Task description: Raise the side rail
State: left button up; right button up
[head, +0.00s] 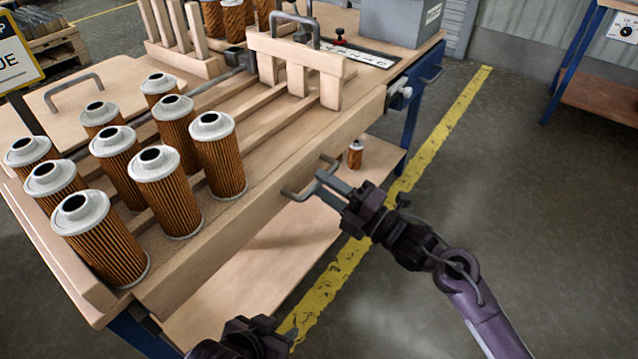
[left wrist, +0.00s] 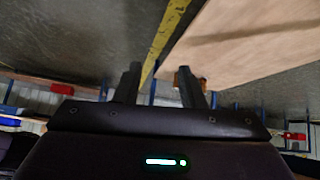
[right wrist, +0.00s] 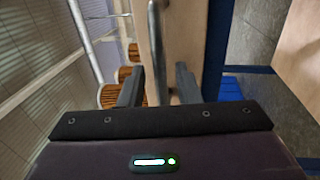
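The side rail (head: 250,208) is a long pale wooden board along the near side of the bench, with a grey metal bar handle (head: 290,194) on its outer face. My right gripper (head: 322,183) is at this handle. In the right wrist view, its fingers (right wrist: 158,88) stand apart with the handle bar (right wrist: 156,45) between them; I cannot tell whether they touch it. My left gripper (head: 268,333) is low at the bottom edge of the head view, away from the handle. Its fingers (left wrist: 158,84) are apart and empty in the left wrist view.
Several filter cartridges (head: 166,192) stand upright on the bench top near the rail. A wooden gate (head: 296,62) with a grey handle stands farther back. A lower shelf (head: 258,275) holds one small cartridge (head: 355,154). The floor (head: 470,200) to the right is clear.

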jog(key=shift+x, duration=1)
jog(key=shift+c, duration=0.4)
grip_shut()
